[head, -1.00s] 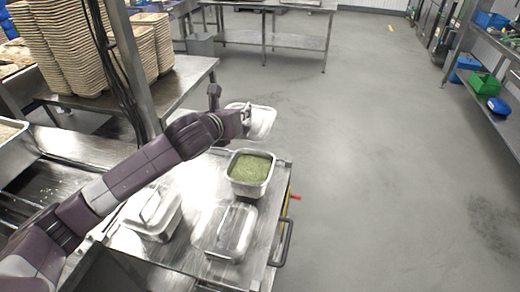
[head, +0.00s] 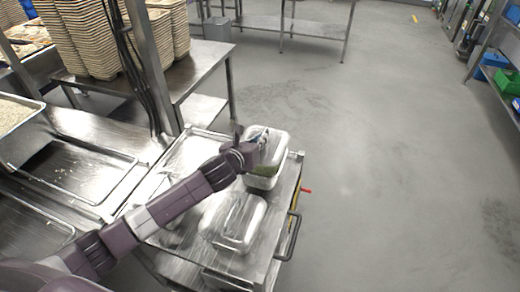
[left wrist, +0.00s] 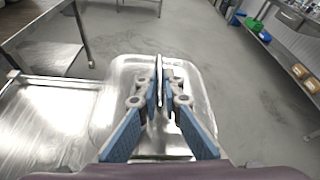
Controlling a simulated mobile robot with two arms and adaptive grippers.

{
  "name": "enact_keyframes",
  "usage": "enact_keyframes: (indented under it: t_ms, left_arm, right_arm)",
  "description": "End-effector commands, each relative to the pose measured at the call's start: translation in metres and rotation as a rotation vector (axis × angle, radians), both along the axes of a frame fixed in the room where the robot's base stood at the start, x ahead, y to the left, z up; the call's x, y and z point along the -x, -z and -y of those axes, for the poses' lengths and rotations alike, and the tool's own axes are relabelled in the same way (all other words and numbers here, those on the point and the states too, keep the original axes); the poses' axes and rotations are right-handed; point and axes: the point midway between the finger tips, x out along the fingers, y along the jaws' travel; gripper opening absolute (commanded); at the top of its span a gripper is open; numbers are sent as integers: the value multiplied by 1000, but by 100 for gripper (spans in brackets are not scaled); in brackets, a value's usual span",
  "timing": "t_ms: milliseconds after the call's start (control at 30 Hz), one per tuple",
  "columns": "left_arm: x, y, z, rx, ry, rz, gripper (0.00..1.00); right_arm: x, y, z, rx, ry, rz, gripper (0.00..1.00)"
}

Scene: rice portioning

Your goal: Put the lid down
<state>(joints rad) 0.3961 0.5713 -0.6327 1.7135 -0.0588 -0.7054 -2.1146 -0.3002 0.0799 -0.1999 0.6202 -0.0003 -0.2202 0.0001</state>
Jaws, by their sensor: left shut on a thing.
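My left gripper (head: 262,138) is shut on the upright handle of a pale metal lid (head: 279,145). The left wrist view shows the blue-padded fingers (left wrist: 159,92) closed on the handle, with the lid (left wrist: 205,90) spread out beneath them. The lid is over the metal container (head: 262,184) at the back right of the cart. A strip of the green food (head: 265,170) shows below the lid's near edge, so the container is not fully covered in this view. I cannot tell whether lid and rim touch. My right gripper is not in view.
A second, lidded container (head: 236,240) stands nearer on the steel cart (head: 275,215). Another pale item is mostly hidden behind my left arm. A steel table (head: 205,72) with stacked trays (head: 85,40) stands at the back left. The floor to the right is clear.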

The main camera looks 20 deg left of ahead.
Motion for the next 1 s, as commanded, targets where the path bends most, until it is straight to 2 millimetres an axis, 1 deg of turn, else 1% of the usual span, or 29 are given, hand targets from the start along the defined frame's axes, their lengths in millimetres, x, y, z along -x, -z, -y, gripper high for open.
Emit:
enact_keyframes:
  t_ms: [67,233,333,667,1000]
  left_arm:
    - [0,6,0,1,-1,0,0]
    - [0,33,0,3,-2,-3,0]
    - [0,42,0,1,0,-1,0]
    - [0,45,0,0,1,1,0]
    - [0,55,0,-1,0,1,0]
  right_arm:
    - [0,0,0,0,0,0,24]
    - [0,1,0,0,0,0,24]
    - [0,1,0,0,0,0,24]
    - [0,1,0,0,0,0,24]
    - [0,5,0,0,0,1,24]
